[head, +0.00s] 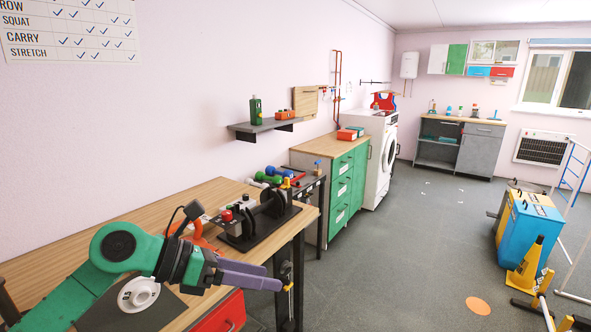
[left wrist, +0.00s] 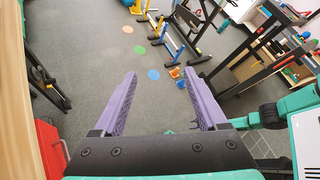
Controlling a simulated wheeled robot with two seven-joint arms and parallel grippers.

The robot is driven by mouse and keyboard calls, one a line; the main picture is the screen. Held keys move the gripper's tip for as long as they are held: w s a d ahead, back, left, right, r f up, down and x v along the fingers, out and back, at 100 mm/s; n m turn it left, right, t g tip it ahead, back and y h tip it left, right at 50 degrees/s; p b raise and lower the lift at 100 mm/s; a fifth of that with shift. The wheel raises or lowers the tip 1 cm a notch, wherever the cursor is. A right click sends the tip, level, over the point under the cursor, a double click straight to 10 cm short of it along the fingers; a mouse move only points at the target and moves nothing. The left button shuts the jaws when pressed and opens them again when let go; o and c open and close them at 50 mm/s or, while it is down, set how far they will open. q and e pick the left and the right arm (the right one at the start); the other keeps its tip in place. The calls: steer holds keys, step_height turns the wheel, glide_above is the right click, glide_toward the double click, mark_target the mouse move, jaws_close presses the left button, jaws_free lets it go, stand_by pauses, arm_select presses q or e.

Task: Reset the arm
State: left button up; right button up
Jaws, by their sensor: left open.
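My left gripper (head: 271,277) reaches in from the left over the front edge of the wooden table (head: 130,213) in the head view. Its two purple fingers point right, past the table edge, with nothing between them. My right gripper is in neither view.
A black stand (head: 258,232) with small items stands at the table's right end, close to my gripper. Beyond are a green drawer cabinet (head: 342,185) and a washing machine (head: 380,160). A red drawer (head: 222,314) is under the table.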

arm_select(q)
steer(key=d+r+n+t+h, duration=0.2)
steer(key=d+r+n+h, duration=0.1)
steer(key=d+r+h, duration=0.1)
steer(key=w+a+r+n+t+y, duration=0.1)
steer(key=w+a+r+n+t, duration=0.4)
steer(key=n+t, duration=0.75)
steer(key=a+f+n+g+y, duration=0.2)
steer(key=a+f+n+y, duration=1.25)
steer(key=f+n, duration=0.55)
steer(key=s+f+n+g, duration=0.9)
steer(key=s+f+g, duration=0.4)
steer(key=s+f, duration=0.7)
steer(key=s+a+f, duration=0.1)
steer(key=s+f, duration=0.2)
steer(key=f, duration=2)
steer(key=s+a+f+m+g, duration=0.1)
steer(key=s+a+f+g, duration=0.1)
steer(key=s+f, duration=1.1)
steer(key=s+a, duration=0.1)
steer(key=s, duration=0.2)
steer(key=shift+s+f, duration=0.2)
